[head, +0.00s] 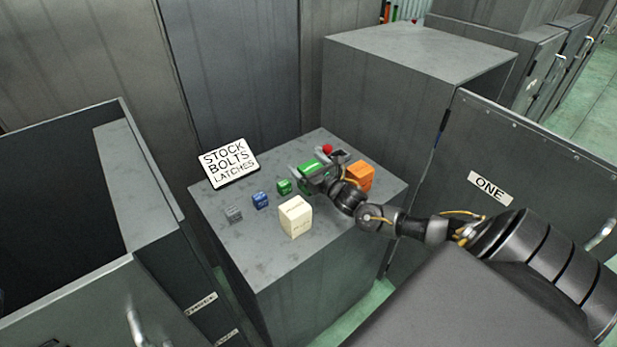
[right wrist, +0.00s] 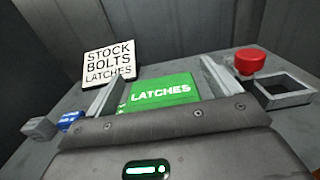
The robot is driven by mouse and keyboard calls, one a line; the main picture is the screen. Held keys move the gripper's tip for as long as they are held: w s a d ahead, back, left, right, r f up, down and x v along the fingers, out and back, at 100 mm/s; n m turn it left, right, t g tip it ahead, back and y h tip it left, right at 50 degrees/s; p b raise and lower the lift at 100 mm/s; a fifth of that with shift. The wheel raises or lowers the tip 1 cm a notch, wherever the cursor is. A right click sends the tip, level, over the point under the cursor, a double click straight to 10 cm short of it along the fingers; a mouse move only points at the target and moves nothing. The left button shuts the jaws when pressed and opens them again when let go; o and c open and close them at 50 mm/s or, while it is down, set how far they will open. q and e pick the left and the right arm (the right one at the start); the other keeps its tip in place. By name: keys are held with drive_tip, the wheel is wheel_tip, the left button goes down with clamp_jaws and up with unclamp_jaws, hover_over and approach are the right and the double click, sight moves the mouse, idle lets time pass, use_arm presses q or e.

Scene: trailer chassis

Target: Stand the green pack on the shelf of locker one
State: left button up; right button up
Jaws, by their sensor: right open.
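The green pack (head: 310,168), lettered LATCHES, is on the grey stand's top (head: 268,250). In the right wrist view the pack (right wrist: 160,92) lies between the two fingers of my right gripper (right wrist: 162,74). That gripper (head: 318,166) is open, with a finger on either side of the pack; I cannot tell whether either finger touches it. A grey panel with the sign ONE (head: 490,187) stands at the right in the head view. The shelf of locker one does not show. My left gripper is out of view.
A cream box (head: 295,216), an orange box (head: 360,176) and small grey (head: 233,214), blue (head: 260,200) and green (head: 284,186) cubes share the stand. A STOCK BOLTS LATCHES sign (head: 228,163) is behind. A red knob (right wrist: 250,62) and square grey frame (right wrist: 285,90) are right of the pack.

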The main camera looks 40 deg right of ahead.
drive_tip(key=shift+c, duration=0.3)
drive_tip(key=c, duration=1.2)
drive_tip(key=shift+o, duration=0.2)
